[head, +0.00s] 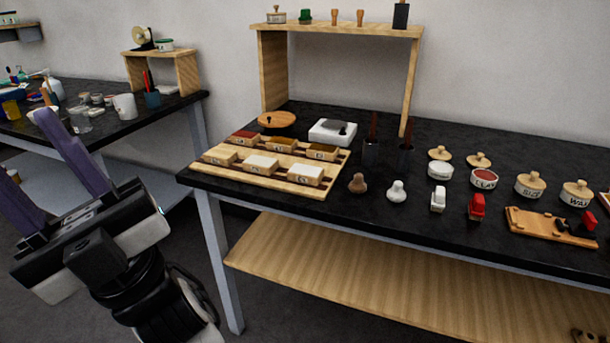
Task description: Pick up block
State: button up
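Several small labelled blocks sit in two rows on a wooden tray (312,189) at the left end of the black table. The front row has a tan block (219,157), a cream block (261,165) and a white block (306,174). The back row has a dark red block (243,138), an orange-brown block (282,145) and a brown block (322,152). The frame does not show which block is meant. My gripper (22,148) is at the lower left, with its two purple fingers spread apart and nothing between them. It is off the table, left of the tray.
The black table (400,230) also holds a round wooden lid (276,119), a white stone slab (332,132), stampers, lidded jars (530,184) and a small wooden board (548,228). A wooden shelf (340,30) stands behind. A second cluttered table (170,112) is at the left.

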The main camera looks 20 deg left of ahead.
aim_at(302, 173)
jog(key=i+j+z, duration=0.35)
jog(key=j, duration=1.45)
jog(key=k+j+z, duration=0.1)
jog(key=j+z, duration=0.2)
jog(key=j, duration=1.5)
